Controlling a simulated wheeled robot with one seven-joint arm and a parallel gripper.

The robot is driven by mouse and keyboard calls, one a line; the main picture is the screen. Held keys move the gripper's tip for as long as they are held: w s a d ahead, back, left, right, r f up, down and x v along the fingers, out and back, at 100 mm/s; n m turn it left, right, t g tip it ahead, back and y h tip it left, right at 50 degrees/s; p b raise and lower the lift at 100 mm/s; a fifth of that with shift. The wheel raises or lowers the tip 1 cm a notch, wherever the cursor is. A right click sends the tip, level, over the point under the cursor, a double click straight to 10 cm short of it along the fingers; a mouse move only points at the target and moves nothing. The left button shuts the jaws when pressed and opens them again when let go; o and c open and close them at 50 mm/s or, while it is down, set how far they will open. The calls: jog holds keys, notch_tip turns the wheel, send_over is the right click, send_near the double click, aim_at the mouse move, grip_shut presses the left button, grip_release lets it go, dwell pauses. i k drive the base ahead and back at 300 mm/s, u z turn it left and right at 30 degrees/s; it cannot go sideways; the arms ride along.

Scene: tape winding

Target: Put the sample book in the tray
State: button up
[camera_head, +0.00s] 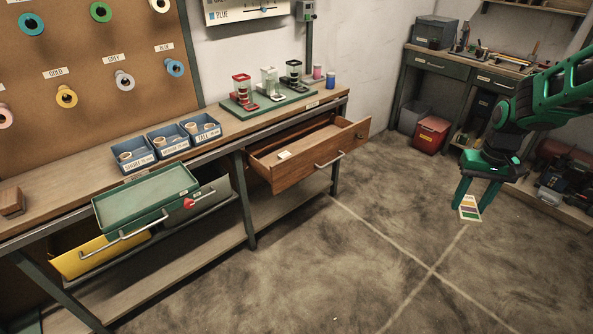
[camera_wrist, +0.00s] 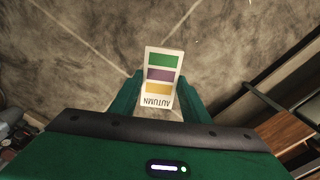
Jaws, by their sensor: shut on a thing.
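The sample book (camera_head: 470,208) is a small white card-like piece with green, purple and yellow bands. In the wrist view the sample book (camera_wrist: 162,78) reads "AUTUMN". My gripper (camera_head: 469,205) is shut on it and holds it over open floor at the right of the head view. A shallow green tray (camera_head: 145,201) with a handle at its front juts out from the workbench at the lower left, far from my gripper. Its inside looks empty. I cannot tell whether it is a loose tray or a drawer.
A yellow drawer (camera_head: 88,257) and a grey one (camera_head: 215,196) stand open under the tray. A wooden drawer (camera_head: 292,166) is open with a small pale item inside. Blue bins (camera_head: 169,143) and tape holders (camera_head: 268,95) stand on the bench. The floor between is clear.

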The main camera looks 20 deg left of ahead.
aim_at(176, 180)
jog(key=u, duration=1.35)
jog(key=i, duration=1.05)
